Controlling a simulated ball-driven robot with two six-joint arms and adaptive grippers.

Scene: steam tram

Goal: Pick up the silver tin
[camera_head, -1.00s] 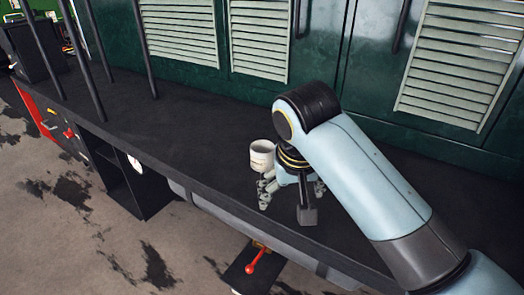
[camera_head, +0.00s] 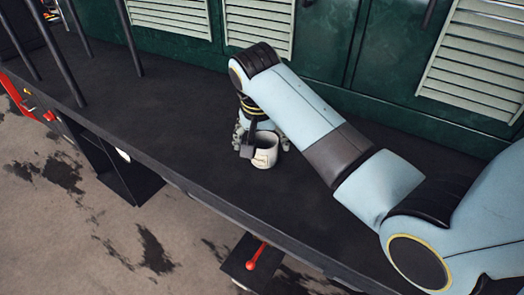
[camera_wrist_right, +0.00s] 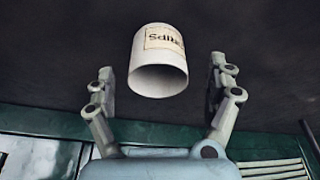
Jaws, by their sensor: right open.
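A pale, off-white tin (camera_head: 266,150) with a label stands on the dark ledge (camera_head: 190,120); no other tin shows. In the right wrist view the tin (camera_wrist_right: 158,75) has a cream label with dark lettering, and its round open mouth faces the camera. My right gripper (camera_head: 260,138) reaches down at the tin from behind it. In the wrist view its fingers (camera_wrist_right: 160,82) are open, one on each side of the tin, with gaps between fingers and wall. In the head view a wrist part covers some of the tin's left side. My left gripper is out of view.
Dark green cabinet doors with louvred vents (camera_head: 470,60) rise behind the ledge. Dark upright posts (camera_head: 128,40) stand at its left. A red-knobbed lever (camera_head: 257,256) sits below the front edge. The ledge left of the tin is clear.

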